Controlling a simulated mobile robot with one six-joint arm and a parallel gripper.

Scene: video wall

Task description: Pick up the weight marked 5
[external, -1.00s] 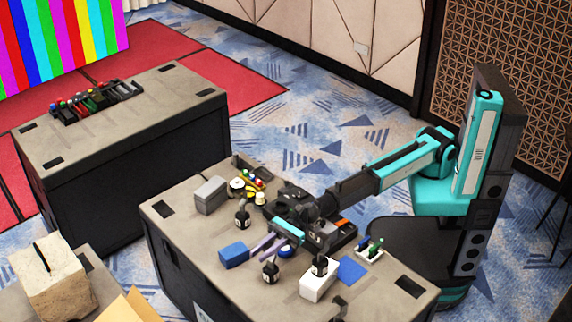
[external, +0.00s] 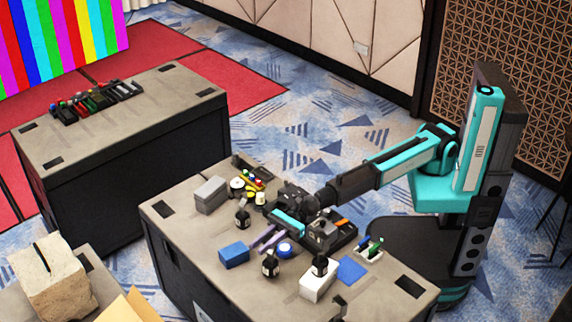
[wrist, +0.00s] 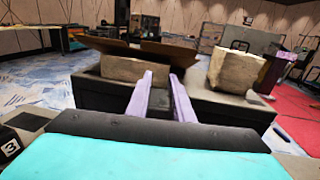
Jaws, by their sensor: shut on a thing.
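Several small black weights with pale labels stand on the near table (external: 205,265). Another weight (external: 243,221) stands to the left and behind, and a third (external: 320,266) is to the right by a white box. The label numbers are too small to read in the external view.
A blue block (external: 234,255), a blue-and-white roll (external: 285,250), a white box (external: 318,287) and a blue pad (external: 352,271) lie around my gripper. A grey box (external: 211,195) and a dark tray (external: 342,232) are behind. The table's front left is clear.

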